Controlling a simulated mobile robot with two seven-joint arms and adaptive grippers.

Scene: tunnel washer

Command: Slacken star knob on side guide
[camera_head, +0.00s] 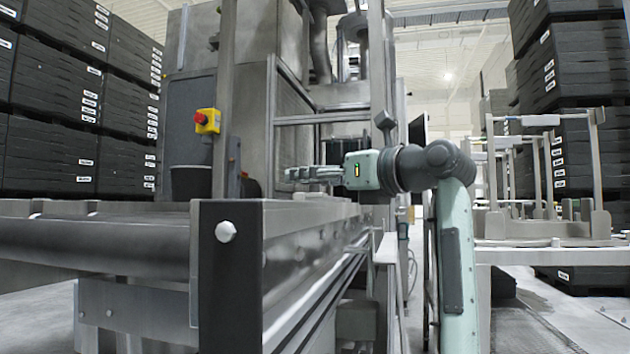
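My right arm comes in from the right, and its gripper (312,174) points left over the far part of the conveyor. The fingers are seen edge-on, so I cannot tell whether they are open or shut, or whether they touch anything. I cannot make out a star knob for certain; the gripper covers part of the area behind it. A long metal side rail (310,236), possibly the side guide, runs away from me along the conveyor's right side. A pale round bolt head (225,231) sits on the dark end plate (229,290). My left gripper is not in view.
The conveyor (95,240) fills the lower left. A tall grey machine (250,85) stands behind it, with a yellow box and red button (207,121) in front. Black crates (60,100) are stacked at left and right. A metal rack (545,225) stands at right.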

